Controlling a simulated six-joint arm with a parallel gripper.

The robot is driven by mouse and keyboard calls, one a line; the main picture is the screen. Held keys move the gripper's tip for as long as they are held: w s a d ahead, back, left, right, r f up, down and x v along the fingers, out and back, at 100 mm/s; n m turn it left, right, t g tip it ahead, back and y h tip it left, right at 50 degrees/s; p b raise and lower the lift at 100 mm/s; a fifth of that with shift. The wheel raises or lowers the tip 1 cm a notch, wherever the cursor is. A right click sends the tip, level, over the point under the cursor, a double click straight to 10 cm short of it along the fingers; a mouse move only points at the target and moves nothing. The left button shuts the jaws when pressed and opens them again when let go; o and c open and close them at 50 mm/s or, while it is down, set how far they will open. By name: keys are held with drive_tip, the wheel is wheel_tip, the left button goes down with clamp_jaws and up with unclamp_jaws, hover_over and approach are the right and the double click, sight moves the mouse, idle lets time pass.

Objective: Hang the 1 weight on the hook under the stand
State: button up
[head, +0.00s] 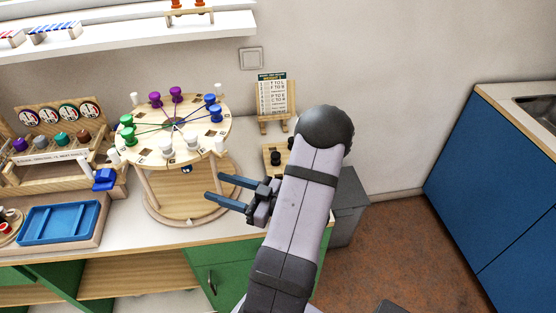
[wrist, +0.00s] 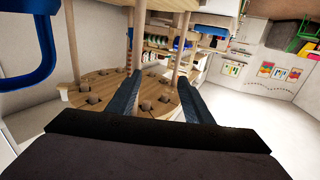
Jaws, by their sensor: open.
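The stand is a round wooden top (head: 200,128) on posts above a lower round base (head: 172,197), with several coloured spools and threads meeting near its middle. My gripper (head: 214,187) is open at the stand's right side, its fingers pointing left below the level of the top. I cannot make out the hook.
A blue tray (head: 60,225) and a small blue object (head: 103,179) are left of the stand. A card on an easel (head: 273,97) stands behind the block. A grey bin (head: 346,205) is beside the counter. My arm hides part of the counter.

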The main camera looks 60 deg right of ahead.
drive_tip(key=s+d+r+m+h, duration=0.1)
drive_tip(key=s+d+m+h, duration=0.2)
drive_tip(key=d+h, duration=0.2)
drive_tip(key=s+d+r+m+h, duration=0.1)
drive_tip(key=s+d+m+h, duration=0.3)
drive_tip(key=d, duration=0.6)
drive_tip(key=shift+s+r+m+g+h, duration=0.15)
drive_tip(key=shift+r+m+g+h, duration=0.2)
drive_tip(key=shift+h, duration=0.95)
drive_tip(key=shift+f, duration=0.1)
